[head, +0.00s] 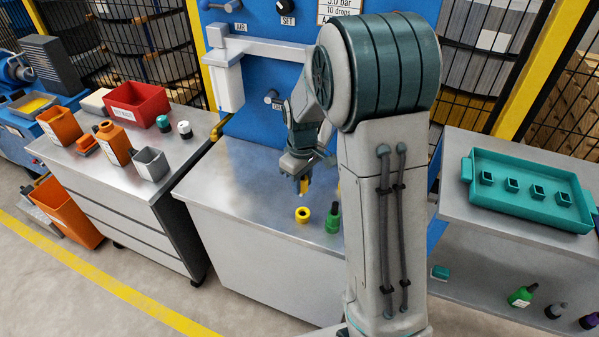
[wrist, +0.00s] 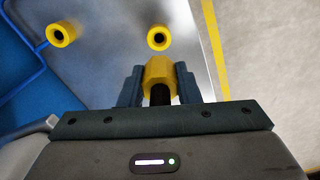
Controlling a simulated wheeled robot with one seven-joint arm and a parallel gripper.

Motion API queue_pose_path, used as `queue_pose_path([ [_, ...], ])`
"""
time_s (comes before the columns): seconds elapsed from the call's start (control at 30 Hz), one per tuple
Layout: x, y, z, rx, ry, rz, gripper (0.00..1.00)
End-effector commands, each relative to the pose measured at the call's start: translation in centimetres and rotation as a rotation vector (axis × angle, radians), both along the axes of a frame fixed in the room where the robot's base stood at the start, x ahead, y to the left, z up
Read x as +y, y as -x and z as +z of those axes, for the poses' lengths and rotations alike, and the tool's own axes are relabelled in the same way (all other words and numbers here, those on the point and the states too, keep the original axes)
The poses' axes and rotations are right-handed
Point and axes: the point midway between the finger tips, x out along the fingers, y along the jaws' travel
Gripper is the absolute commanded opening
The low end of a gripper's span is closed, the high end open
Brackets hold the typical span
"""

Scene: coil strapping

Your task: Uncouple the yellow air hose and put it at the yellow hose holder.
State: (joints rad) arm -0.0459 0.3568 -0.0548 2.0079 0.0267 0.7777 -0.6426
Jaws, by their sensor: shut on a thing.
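My gripper (head: 303,188) hangs above the front part of the steel bench and is shut on a yellow coupling (wrist: 159,72) of the air hose, which has a black end. It also shows small and yellow in the head view (head: 304,185). A yellow ring with a dark hole (head: 303,215), seemingly the yellow hose holder, is on the bench just below my gripper; it also shows in the wrist view (wrist: 158,38), apart from the held coupling. Another yellow ring (wrist: 60,33) is at upper left in the wrist view, near the blue panel. The hose run itself is hard to make out.
A green bottle (head: 333,218) stands just right of the yellow ring. The steel bench (head: 235,180) is clear to the left. The blue panel (head: 262,85) with a white bracket (head: 228,85) rises behind. Bins stand on the left cabinet; a teal tray (head: 535,215) lies at right.

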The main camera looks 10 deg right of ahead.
Motion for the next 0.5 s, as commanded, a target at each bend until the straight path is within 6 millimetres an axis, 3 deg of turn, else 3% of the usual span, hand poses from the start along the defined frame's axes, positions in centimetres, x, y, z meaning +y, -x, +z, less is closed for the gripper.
queue_pose_path([
  [0.37, -0.37, 0.04, -0.08, 0.0, 0.0, -0.045, 0.0],
  [0.5, -0.27, 0.07, -0.95, 0.001, -0.001, -0.051, 0.0],
])
